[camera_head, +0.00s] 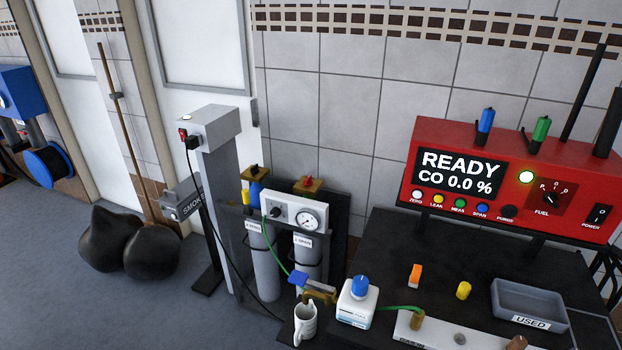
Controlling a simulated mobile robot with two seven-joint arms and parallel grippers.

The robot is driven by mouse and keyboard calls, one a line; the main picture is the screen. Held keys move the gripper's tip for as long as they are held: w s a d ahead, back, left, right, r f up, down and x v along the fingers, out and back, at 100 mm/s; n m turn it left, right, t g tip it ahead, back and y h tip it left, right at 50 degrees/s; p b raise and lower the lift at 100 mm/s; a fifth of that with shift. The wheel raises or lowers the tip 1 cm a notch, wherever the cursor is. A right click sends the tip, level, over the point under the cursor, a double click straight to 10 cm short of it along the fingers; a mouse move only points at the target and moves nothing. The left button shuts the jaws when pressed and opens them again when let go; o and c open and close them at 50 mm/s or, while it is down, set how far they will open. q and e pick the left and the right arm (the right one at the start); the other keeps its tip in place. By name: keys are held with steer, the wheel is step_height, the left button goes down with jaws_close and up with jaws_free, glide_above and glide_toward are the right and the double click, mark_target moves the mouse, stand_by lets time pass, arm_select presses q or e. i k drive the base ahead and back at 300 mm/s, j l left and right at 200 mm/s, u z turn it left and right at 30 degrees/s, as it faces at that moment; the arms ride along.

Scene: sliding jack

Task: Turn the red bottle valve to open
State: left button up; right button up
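Two grey gas bottles stand upright against the tiled wall, left of the dark bench: a left bottle (263,255) and a right bottle (308,262), which bears a label reading SPAN. A white panel with a gauge (308,219) and a black knob (277,212) hides the necks of both bottles. I cannot tell how far either valve is turned. Neither of my grippers is in view.
A grey post (220,190) stands left of the bottles. Black sacks (150,250) lie on the floor.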

mark_target(308, 181)
steer(key=j+z, duration=0.1)
steer(key=z, duration=1.2)
steer(key=j+z, duration=1.05)
steer(key=k+j+z, duration=0.75)
steer(key=k+j, duration=0.2)
steer(key=j, duration=0.2)
steer(key=k+j+z, duration=0.1)
steer(key=k+j, duration=0.2)
steer(key=j, duration=0.15)
